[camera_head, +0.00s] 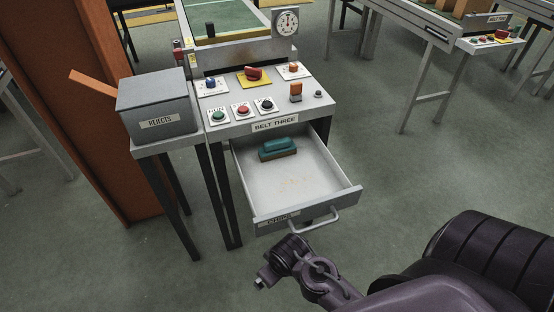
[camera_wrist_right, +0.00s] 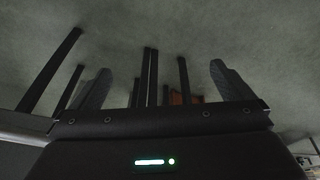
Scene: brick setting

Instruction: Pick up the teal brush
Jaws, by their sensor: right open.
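The teal brush (camera_head: 278,148) lies in the open drawer (camera_head: 342,198) under the control panel, towards the drawer's back left. It has a teal top and a brown lower edge. My right gripper (camera_head: 262,283) is in front of the drawer and lower left of its handle, apart from the brush. In the right wrist view its two fingers (camera_wrist_right: 158,88) stand wide apart with nothing between them. The brush is not in the right wrist view. My left gripper is not in view.
The control panel (camera_head: 222,104) marked BELT THREE, with several buttons, stands above the drawer's back. The drawer handle (camera_head: 322,221) sticks out in front. A grey rejects box (camera_head: 157,104) stands on a side table at left. Floor (camera_head: 390,160) to the right is clear.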

